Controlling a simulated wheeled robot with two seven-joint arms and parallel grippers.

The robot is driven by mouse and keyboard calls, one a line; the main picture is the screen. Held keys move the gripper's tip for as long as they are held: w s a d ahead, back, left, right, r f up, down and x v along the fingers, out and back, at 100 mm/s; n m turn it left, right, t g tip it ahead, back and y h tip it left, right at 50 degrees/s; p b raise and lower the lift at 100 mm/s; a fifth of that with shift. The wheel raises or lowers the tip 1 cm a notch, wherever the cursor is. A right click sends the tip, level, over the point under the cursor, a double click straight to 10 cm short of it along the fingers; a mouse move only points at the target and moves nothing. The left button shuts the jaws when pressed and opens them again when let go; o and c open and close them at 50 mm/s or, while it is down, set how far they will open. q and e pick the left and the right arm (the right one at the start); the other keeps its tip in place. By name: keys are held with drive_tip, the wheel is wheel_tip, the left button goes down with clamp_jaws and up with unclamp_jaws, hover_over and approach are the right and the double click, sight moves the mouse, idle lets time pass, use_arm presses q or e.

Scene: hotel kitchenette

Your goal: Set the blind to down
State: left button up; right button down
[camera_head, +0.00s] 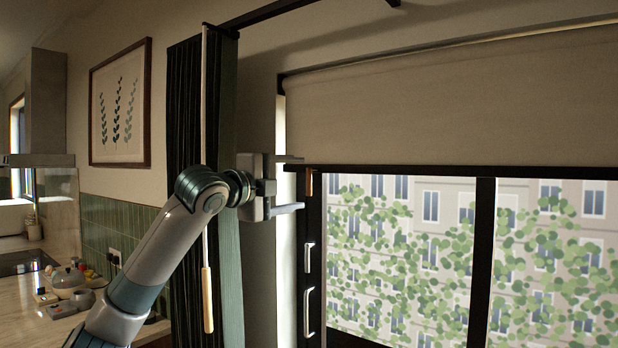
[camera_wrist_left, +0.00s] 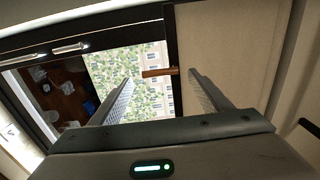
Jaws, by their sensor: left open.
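The beige blind (camera_head: 450,105) covers the upper part of the window, and its dark bottom bar runs across above the bare glass. A small wooden pull (camera_head: 309,184) hangs at the bar's left end. My left gripper (camera_head: 298,183) is open beside this pull, with one finger above and one below its height. In the left wrist view the wooden pull (camera_wrist_left: 158,72) shows between the two open fingertips (camera_wrist_left: 160,76), and I see no contact. The blind's cloth (camera_wrist_left: 222,45) fills the right side there. My right gripper is not in view.
A dark green curtain (camera_head: 185,110) with a long wand (camera_head: 207,300) hangs behind my left arm. The window frame has white handles (camera_head: 309,318) below the pull. A counter with dishes (camera_head: 68,280) stands at the far left.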

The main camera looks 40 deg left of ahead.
sight(307, 183)
use_arm(q)
drive_tip(key=w, duration=0.1)
drive_tip(key=w+p, duration=0.1)
drive_tip(key=w, duration=0.3)
drive_tip(key=shift+a+p, duration=0.25)
drive_tip(key=shift+p, duration=0.1)
drive_tip(key=shift+w, duration=0.55)
drive_tip(key=shift+a, duration=0.1)
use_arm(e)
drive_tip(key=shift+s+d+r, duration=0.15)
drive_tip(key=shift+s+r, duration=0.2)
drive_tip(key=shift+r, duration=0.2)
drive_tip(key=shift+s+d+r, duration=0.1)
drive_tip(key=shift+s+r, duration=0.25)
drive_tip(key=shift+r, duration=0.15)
use_arm(q)
drive_tip(key=c, duration=1.5)
drive_tip(key=shift+f, duration=0.15)
